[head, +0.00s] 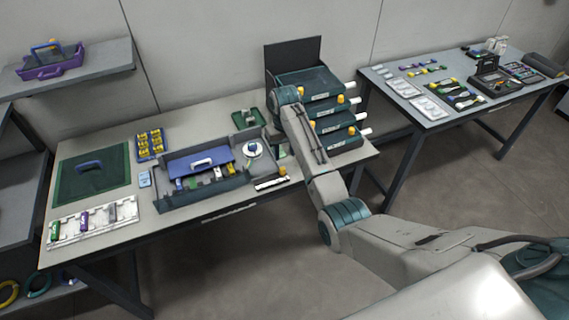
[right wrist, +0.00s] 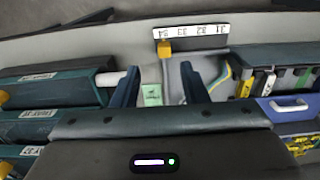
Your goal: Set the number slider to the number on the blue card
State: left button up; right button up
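The number slider (head: 271,184) is a dark strip with a white number scale at the table's front edge. Its yellow knob (head: 283,171) is at the right end in the head view. In the right wrist view the slider (right wrist: 192,32) appears upside down, with the yellow knob (right wrist: 164,48) near its left end. A small light-blue card (head: 145,179) lies left of the grey tray; its number is too small to read. My right gripper (right wrist: 160,70) is open and empty, its fingers apart, short of the slider. In the head view my forearm mostly hides it. My left gripper is not in view.
A green card (right wrist: 152,94) lies on the table, seen between my right fingers. The grey tray (head: 205,197) with a blue-handled lid stands beside the slider. Stacked labelled drawers (head: 330,105) with white and yellow knobs stand close on the other side. A second table is at the right.

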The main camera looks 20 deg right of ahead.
jog(key=shift+r, duration=1.3)
